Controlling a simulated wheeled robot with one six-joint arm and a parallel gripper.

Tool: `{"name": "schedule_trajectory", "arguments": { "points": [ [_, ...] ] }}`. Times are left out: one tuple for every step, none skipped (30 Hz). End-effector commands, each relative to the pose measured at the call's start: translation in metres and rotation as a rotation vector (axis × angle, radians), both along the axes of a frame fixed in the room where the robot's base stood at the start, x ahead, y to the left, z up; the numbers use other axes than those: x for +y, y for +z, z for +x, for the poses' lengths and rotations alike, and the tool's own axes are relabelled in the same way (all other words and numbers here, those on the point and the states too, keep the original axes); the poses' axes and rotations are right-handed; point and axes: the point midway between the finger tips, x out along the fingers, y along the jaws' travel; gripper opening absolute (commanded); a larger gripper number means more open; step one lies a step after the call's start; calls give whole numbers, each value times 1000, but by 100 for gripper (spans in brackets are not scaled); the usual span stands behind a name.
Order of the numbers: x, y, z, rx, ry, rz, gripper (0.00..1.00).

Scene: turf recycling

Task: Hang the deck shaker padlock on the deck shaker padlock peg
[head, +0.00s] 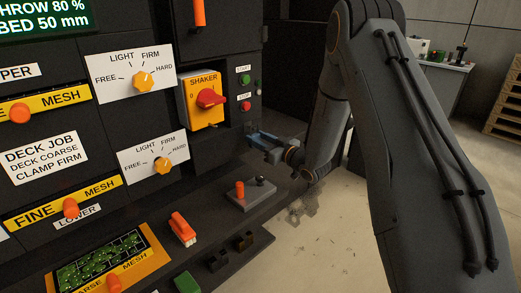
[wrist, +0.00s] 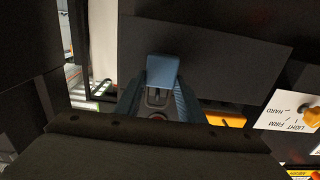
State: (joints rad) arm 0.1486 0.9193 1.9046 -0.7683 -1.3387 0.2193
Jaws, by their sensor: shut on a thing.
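My gripper (head: 268,140) is at the lower right of the black machine front in the head view, below the start and stop buttons. In the wrist view its two blue-grey fingers (wrist: 160,92) are shut on a small blue block with a grey loop, which I take for the deck shaker padlock (wrist: 162,70). The padlock is close in front of a dark panel; I cannot tell whether they touch. In the head view I cannot tell the padlock apart from the fingers. I cannot make out the deck shaker padlock peg in either view.
The yellow shaker switch box (head: 201,99) with a red knob is left of my gripper. A green start button (head: 244,79) and red stop button (head: 245,105) are above it. A grey block (head: 250,197) with an orange peg lies on the ledge below. Open floor is at the right.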

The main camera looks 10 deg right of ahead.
Motion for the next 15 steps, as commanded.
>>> {"name": "schedule_trajectory", "arguments": {
  "points": [
    [0,0,1,-1,0,1,11],
    [1,-1,1,-1,0,1,11],
    [1,-1,2,-1,0,1,11],
    [1,-2,2,-1,0,1,11],
    [2,-2,2,-1,0,1,11],
    [2,-2,3,-1,1,1,11],
    [2,-3,4,-1,1,1,11],
    [3,-3,4,-1,1,1,11],
    [3,-4,5,-1,1,1,11],
    [4,-4,5,-1,1,1,11],
    [4,-4,6,-1,1,1,11],
    [4,-5,6,-1,1,0,11],
    [4,-5,7,-1,1,1,11],
    [5,-5,7,-1,1,1,11],
    [5,-6,8,-1,0,1,11]
  ]
}}
